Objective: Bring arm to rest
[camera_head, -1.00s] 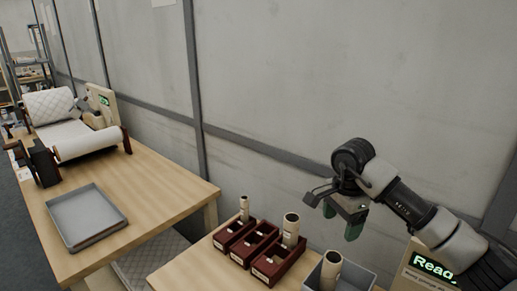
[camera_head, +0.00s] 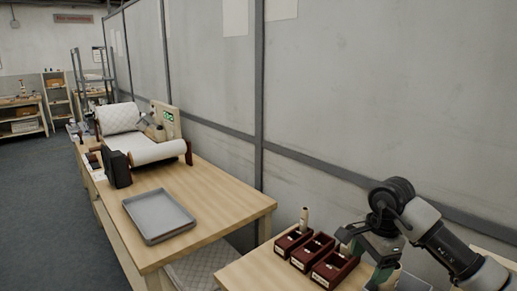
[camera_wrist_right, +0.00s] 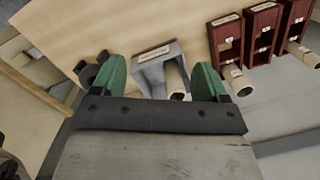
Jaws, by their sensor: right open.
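My right gripper (camera_head: 368,254) shows at the lower right of the head view, in front of the red boxes' right end, with its arm coming in from the right. In the right wrist view the gripper (camera_wrist_right: 160,76) has its two green fingers wide apart, with nothing held between them. A grey bin (camera_wrist_right: 150,69) with a cardboard roll (camera_wrist_right: 176,80) in it shows beyond the gap between the fingers. The gripper looks apart from the bin, though the exact distance is unclear. My left gripper is not in view.
Left is another table (camera_head: 222,200) with a grey tray (camera_head: 158,214) and a wadding roll (camera_head: 153,151). A grey wall (camera_head: 330,90) runs behind.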

